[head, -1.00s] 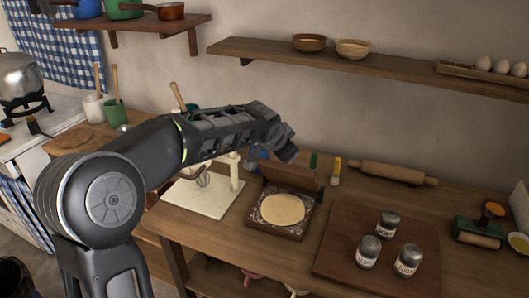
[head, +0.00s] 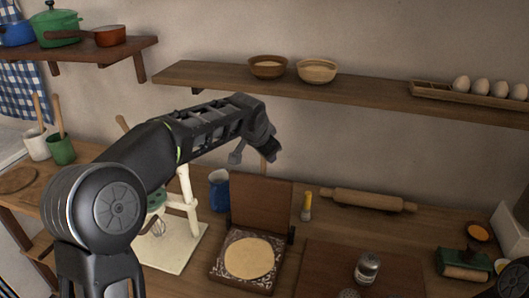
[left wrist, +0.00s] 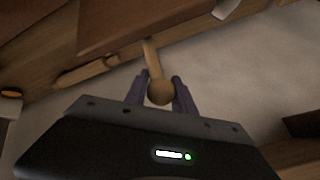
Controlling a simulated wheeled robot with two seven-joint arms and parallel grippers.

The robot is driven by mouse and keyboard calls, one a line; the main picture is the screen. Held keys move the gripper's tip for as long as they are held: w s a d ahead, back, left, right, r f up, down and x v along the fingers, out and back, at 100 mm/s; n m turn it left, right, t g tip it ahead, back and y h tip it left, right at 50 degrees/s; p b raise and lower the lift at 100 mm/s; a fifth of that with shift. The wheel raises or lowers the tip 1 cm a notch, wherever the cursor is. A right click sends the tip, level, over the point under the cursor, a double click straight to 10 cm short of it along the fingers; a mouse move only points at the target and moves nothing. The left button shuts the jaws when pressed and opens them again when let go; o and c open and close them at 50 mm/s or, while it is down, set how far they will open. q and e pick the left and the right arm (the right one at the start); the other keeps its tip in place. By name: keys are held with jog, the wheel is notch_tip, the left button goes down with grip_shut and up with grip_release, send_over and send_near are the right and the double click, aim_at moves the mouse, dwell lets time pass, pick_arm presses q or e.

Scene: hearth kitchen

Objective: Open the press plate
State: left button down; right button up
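The press (head: 218,266) stands on the wooden counter with a pale dough disc (head: 248,257) on its patterned base. Its brown top plate (head: 258,203) stands raised, roughly upright, at the back of the base. My left gripper (left wrist: 160,84) is above the plate. In the left wrist view its two fingers lie on either side of the round wooden knob (left wrist: 161,94) of the press handle (left wrist: 150,58) and appear closed against it. The plate's brown edge (left wrist: 145,25) shows beyond. My right gripper is not in view.
A cream mixer (head: 185,200) and blue jug (head: 219,190) stand left of the press. A yellow-handled brush (head: 306,206), rolling pin (head: 370,200) and board (head: 335,265) with shakers lie right. A shelf (head: 380,95) with bowls and eggs runs behind.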

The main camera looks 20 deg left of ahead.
pick_arm(q)
jog(key=shift+f, duration=0.65)
jog(key=c, duration=1.4)
grip_release()
jog(key=o, duration=0.3)
jog(key=shift+w, duration=0.15)
jog(key=shift+o, duration=0.2)
jog(key=shift+r, duration=0.3)
jog(key=b+v, duration=0.1)
jog(key=v, duration=0.6)
jog(key=shift+s+r+b, duration=0.3)
jog(key=shift+b, duration=0.05)
